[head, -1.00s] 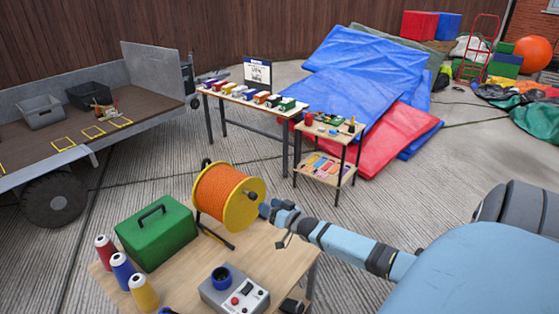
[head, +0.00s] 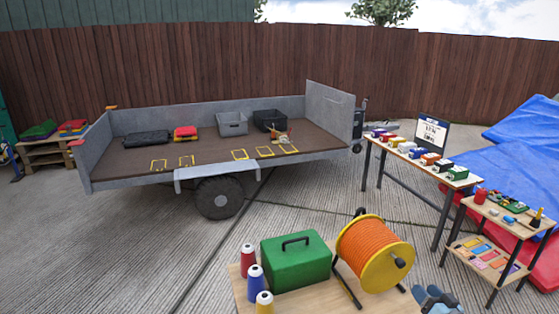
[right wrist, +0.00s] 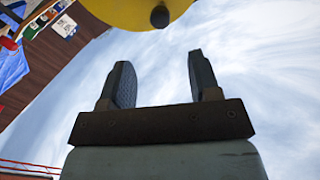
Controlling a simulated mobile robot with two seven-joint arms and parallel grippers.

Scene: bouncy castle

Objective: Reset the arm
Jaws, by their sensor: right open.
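My right gripper (right wrist: 158,82) is open in the right wrist view, with nothing between its two dark fingers. It points up past the yellow flange of the cable reel (right wrist: 130,10), against the sky. In the head view part of my right arm and gripper (head: 436,299) shows at the bottom right edge, just right of the front table. The orange cable reel (head: 372,254) stands on that table to the left of it. I cannot tell whether the gripper touches the reel. My left gripper is in neither view.
The front table (head: 325,300) also holds a green toolbox (head: 296,262) and several spools (head: 255,283). A trailer (head: 210,180) stands behind on the left. A long display table (head: 408,155) and a small shelf table (head: 495,240) stand right. Open concrete lies between.

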